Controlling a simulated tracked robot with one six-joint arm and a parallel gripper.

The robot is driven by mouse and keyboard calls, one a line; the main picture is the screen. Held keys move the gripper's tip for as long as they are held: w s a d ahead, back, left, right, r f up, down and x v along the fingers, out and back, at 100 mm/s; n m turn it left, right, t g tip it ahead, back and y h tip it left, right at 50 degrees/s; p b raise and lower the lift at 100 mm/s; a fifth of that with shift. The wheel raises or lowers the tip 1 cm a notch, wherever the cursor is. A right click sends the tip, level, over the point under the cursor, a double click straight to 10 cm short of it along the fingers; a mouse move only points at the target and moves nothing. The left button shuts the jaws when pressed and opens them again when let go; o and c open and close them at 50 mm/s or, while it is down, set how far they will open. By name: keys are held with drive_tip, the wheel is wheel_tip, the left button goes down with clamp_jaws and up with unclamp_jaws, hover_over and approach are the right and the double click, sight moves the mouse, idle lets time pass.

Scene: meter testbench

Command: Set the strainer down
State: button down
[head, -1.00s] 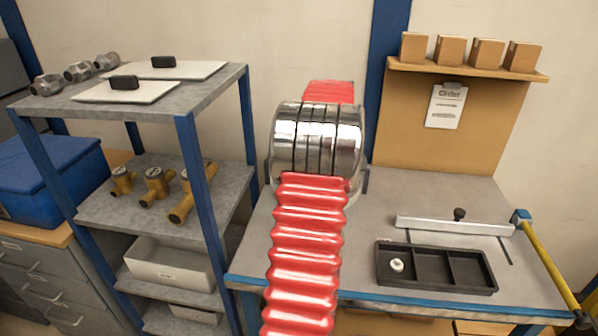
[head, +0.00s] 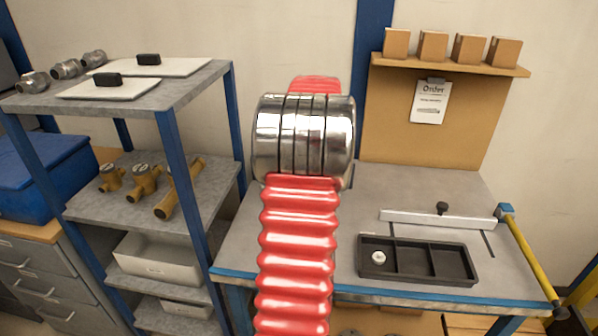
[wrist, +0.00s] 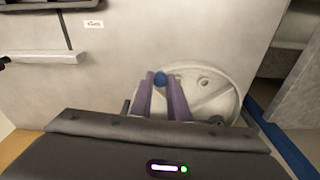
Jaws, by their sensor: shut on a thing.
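My gripper (wrist: 160,88) shows in the wrist view, its two purple fingers shut on a small blue rounded thing (wrist: 160,78), apparently the strainer. Only its top shows between the fingertips. Beyond the fingers is a round pale grey disc (wrist: 205,82) with holes, by the bench top (wrist: 140,40). I cannot tell whether the blue thing touches the disc or is above it. In the head view my red and chrome arm hides the gripper, the blue thing and the disc.
A black compartment tray (head: 418,275) holds a small white ring (head: 378,257) in its left compartment. A metal bar (head: 440,218) lies behind it. A shelf rack (head: 100,205) with brass fittings stands left.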

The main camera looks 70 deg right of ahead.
drive_tip(key=w+a+f+n, duration=0.3)
drive_tip(key=w+a+n, duration=0.2)
drive_tip(key=w+a, duration=0.8)
drive_tip(key=w+a+f+n+y, duration=0.1)
drive_tip(key=w+a+f+n, duration=0.2)
drive_tip(key=w+a, duration=1)
drive_tip(key=w+a+f+n+t, duration=0.1)
drive_tip(key=w+a+f+n, duration=0.3)
drive_tip(key=a, duration=3)
drive_tip(key=w+n, duration=0.4)
drive_tip(key=w, duration=0.6)
drive_tip(key=shift+a+n, duration=0.4)
